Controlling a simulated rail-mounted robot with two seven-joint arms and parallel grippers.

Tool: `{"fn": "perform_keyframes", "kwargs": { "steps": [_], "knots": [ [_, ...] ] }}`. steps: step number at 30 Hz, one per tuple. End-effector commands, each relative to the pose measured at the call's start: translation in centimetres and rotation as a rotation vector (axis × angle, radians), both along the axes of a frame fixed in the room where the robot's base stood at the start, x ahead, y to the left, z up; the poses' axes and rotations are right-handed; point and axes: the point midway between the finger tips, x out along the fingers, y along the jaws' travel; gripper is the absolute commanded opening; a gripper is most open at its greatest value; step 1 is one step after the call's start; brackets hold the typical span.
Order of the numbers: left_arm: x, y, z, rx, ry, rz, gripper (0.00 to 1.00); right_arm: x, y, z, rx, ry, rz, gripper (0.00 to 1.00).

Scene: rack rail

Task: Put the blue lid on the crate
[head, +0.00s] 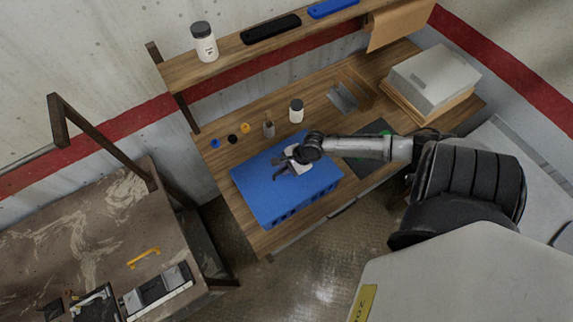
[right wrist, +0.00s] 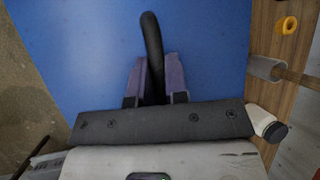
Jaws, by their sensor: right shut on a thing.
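The blue crate (head: 290,213) stands on the wooden workbench, its slotted side facing me. The flat blue lid (head: 258,180) lies over its top in the head view; whether it is fully seated I cannot tell. My right gripper (head: 287,169) is above the lid. In the right wrist view, its fingers (right wrist: 157,85) are shut on the lid's black loop handle (right wrist: 151,35), with the blue lid surface (right wrist: 215,45) filling most of the picture. My left gripper is not in view.
On the bench (head: 225,160) behind the crate are a white bottle (head: 296,111), a grey-brown bottle (head: 268,129) and small coloured rings (head: 245,128). A dark mat (head: 365,165) and grey box (head: 434,77) lie to the right. A shelf (head: 230,58) overhangs the back.

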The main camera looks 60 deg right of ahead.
Motion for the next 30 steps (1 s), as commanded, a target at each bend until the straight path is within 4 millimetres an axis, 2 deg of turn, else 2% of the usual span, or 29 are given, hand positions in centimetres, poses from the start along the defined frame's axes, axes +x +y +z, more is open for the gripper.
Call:
{"fn": "perform_keyframes", "kwargs": {
  "steps": [10, 11, 19, 30],
  "knots": [
    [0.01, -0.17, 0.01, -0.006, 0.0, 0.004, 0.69, 0.05, -0.01, 0.05, 0.0, -0.001, 0.0, 0.0],
    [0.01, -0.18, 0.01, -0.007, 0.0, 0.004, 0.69, 0.05, -0.01, 0.05, 0.0, -0.001, 0.0, 0.16],
    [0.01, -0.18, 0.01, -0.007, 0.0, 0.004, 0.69, 0.04, -0.02, 0.04, 0.0, -0.001, 0.0, 0.42],
    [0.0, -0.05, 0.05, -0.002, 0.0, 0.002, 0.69, -0.3, -0.25, 0.55, 0.0, 0.001, -0.001, 0.44]
  ]
}}
